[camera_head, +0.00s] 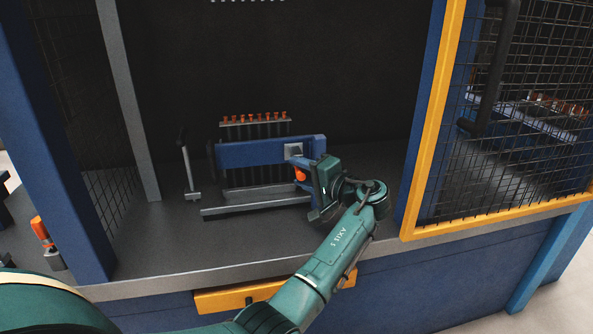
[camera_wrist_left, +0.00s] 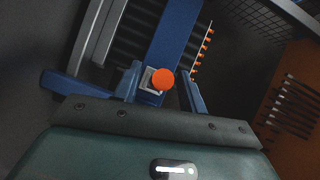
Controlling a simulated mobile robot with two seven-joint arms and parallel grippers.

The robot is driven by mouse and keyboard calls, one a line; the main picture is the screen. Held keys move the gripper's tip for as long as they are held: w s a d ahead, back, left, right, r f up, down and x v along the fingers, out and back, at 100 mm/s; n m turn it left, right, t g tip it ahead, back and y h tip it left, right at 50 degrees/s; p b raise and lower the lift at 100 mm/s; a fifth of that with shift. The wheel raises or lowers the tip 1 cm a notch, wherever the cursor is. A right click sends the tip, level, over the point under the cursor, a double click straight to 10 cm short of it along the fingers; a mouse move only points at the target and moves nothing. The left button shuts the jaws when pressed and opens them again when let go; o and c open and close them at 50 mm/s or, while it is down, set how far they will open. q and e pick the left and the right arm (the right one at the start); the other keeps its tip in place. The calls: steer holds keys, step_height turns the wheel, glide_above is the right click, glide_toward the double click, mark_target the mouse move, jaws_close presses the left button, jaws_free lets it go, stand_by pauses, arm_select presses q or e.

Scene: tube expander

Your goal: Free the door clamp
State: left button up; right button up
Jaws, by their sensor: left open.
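The door clamp appears to be the blue bar (camera_head: 250,152) across a rack of dark upright tubes in the cabinet. It also shows in the left wrist view (camera_wrist_left: 172,40). A round orange knob (camera_head: 300,175) sits near a light square plate (camera_head: 293,150) at the bar's right end. In the left wrist view the orange knob (camera_wrist_left: 163,79) is in front of the plate. My left gripper (camera_head: 306,168) is at that end of the bar. It is open, with its blue fingers (camera_wrist_left: 162,88) on either side of the knob and visible gaps. My right gripper is not in view.
A row of orange-tipped pins (camera_head: 254,120) stands behind the bar. A thin upright handle (camera_head: 189,168) is left of the rack. A yellow-framed mesh door (camera_head: 432,130) stands at the right. The grey cabinet floor (camera_head: 165,235) is clear in front.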

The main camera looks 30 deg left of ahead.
arm_select(q)
steer(key=v, duration=1.1)
steer(key=shift+p, duration=0.35)
steer(key=shift+d, duration=0.1)
